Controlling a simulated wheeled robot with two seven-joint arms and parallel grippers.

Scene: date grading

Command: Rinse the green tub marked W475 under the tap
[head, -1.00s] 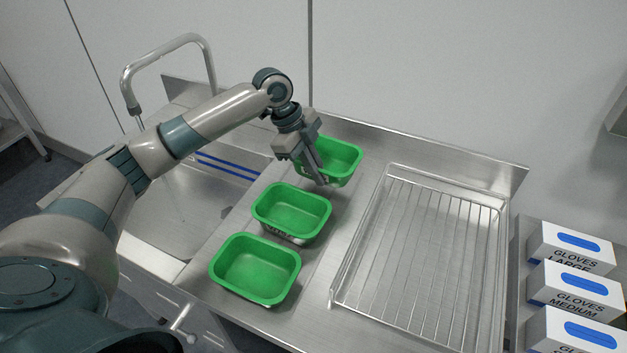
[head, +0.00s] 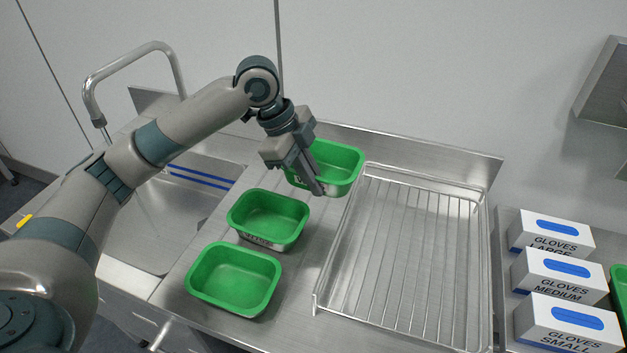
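Three green tubs show in the head view. My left gripper (head: 318,190) is shut on the near wall of the far tub (head: 340,160), which looks raised a little above the steel counter, close to the wire rack. Its fingers partly hide a pale label with dark marks, which I cannot read in full. The middle tub (head: 268,215) and the front tub (head: 233,278) stand upright and empty on the counter. The middle one has a label too small to read. The tap (head: 97,115) arches over the sink (head: 165,225) at left, behind my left arm. My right gripper is out of view.
A wire rack (head: 400,262) lies empty on the counter right of the tubs. Several glove boxes (head: 552,235) stand at far right, with a green thing (head: 620,285) at the edge. A raised steel edge (head: 430,153) runs along the back.

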